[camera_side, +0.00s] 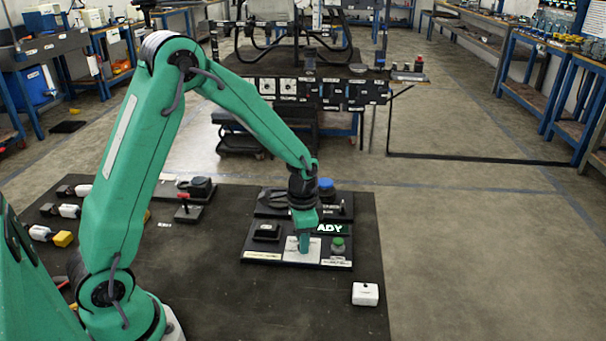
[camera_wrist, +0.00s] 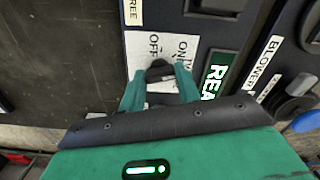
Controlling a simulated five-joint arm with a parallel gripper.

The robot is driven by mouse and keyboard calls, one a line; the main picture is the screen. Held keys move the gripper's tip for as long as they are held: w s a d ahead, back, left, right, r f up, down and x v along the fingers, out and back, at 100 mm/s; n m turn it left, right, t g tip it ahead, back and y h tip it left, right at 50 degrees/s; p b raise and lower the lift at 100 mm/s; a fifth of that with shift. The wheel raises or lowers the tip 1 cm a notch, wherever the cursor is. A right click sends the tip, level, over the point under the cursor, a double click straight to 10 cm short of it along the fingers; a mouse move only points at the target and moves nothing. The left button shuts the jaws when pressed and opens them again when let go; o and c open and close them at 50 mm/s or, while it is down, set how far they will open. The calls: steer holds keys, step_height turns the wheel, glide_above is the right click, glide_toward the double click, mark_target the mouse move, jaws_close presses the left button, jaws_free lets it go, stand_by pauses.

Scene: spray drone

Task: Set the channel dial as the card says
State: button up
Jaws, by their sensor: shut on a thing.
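My gripper (camera_side: 304,248) points down at the front of a dark control panel (camera_side: 250,243). In the wrist view my gripper (camera_wrist: 160,82) has its green fingers on either side of a small black knob (camera_wrist: 160,69) and is shut on it. The knob stands on a white plate (camera_wrist: 140,49) marked OFF and ON; the plate also shows in the side view (camera_side: 290,253). The fingers hide part of the plate, and I cannot tell the knob's exact setting. I cannot make out a channel label or the card's text.
A lit display (camera_wrist: 215,78) is beside the plate, partly reading READY. A green button (camera_side: 338,242), a black block (camera_side: 266,231) and a blue knob (camera_side: 326,184) surround my gripper. A white box (camera_side: 365,294) sits at front right. The mat's front middle is clear.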

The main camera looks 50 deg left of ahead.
steer(key=shift+m, duration=1.6)
steer(key=o, duration=1)
steer(key=shift+r, duration=0.1)
steer(key=shift+r, duration=3.8)
steer(key=shift+r, duration=0.1)
